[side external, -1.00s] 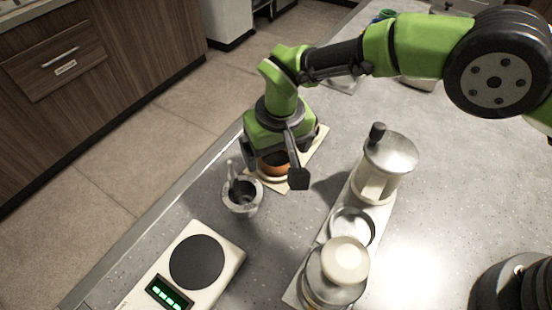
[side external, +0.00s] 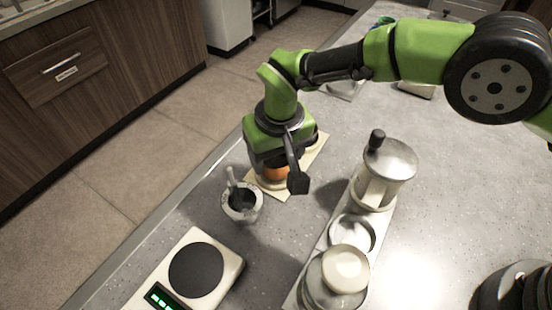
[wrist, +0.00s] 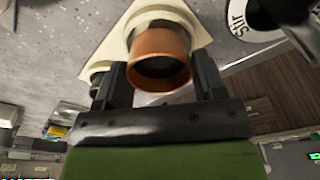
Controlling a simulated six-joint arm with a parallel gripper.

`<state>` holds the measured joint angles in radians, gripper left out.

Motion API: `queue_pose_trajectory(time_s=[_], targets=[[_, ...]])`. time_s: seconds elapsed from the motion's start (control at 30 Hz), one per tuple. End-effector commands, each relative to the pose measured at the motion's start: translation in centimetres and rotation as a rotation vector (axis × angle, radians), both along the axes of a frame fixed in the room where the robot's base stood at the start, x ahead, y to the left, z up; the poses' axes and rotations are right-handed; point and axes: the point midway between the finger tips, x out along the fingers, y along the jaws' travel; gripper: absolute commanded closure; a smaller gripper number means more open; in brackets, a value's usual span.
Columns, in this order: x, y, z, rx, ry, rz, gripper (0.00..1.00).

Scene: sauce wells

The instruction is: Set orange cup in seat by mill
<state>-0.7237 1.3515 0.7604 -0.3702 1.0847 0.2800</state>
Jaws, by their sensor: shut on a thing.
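The orange cup (side external: 275,174) stands at the beige board, mostly hidden by my gripper in the side view. In the wrist view, the cup (wrist: 160,45) sits between the two dark fingers of my gripper (wrist: 161,72), which is shut on it. I cannot tell whether its base is lifted off the board. A canister with a black knob (side external: 385,172), which looks like the mill, stands on a long pale rack (side external: 322,262). Beside it, an empty round seat (side external: 352,234) is open, with a lidded jar (side external: 340,280) on its other side.
A stone mortar with a pestle (side external: 242,203) stands close to the left of my gripper. A scale with a dark round plate (side external: 195,270) lies at the lower left. The beige board (side external: 283,194) is under the cup. Clear counter separates board and rack.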

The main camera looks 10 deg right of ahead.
Motion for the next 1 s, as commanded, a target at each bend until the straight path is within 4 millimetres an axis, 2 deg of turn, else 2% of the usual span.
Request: queue_pose_trajectory(time_s=[0.2, 0.4, 0.53, 0.67, 0.87, 1.0], targets=[[0.1, 0.1, 4.8, 0.005, -0.003, 0.001, 0.61], [-0.1, 0.0, 7.7, 0.002, -0.001, -0.002, 0.61], [-0.7, -0.3, 8.2, -0.001, 0.002, -0.028, 0.61], [-2.2, -1.1, 7.7, -0.003, 0.003, -0.084, 0.61], [-5.8, -3.0, 6.9, 0.0, 0.001, -0.189, 0.61], [-9.0, -4.7, 6.4, -0.001, 0.0, -0.259, 0.61]])
